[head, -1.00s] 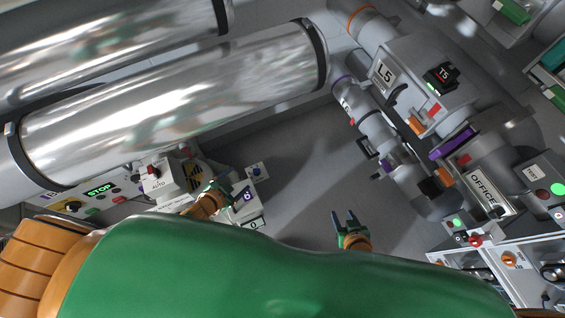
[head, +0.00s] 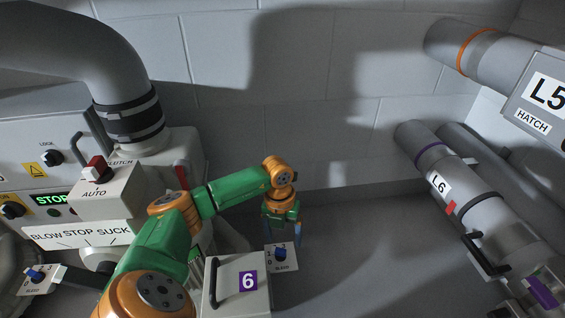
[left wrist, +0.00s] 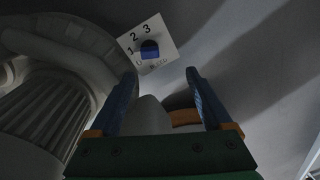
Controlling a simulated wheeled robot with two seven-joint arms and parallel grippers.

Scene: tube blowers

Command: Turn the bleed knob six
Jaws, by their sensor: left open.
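The bleed knob for unit six is a small blue knob (head: 281,254) on a white plate (head: 291,264) with numbers, beside a white box (head: 222,292) marked with a purple 6. In the left wrist view the blue knob (left wrist: 150,50) sits on its plate marked 1, 2, 3, just beyond the fingertips and toward the top. My left gripper (head: 284,236) points down just above the knob, with its blue fingers apart. In the left wrist view the gripper (left wrist: 161,76) is open, with the knob not between the fingers. My right gripper is not in view.
A second plate with a blue knob (head: 36,275) is at the lower left. A panel box labelled AUTO (head: 105,192) and a STOP display (head: 52,199) stand left. Pipe L6 (head: 455,187) and the L5 hatch (head: 545,95) are right. Floor between is clear.

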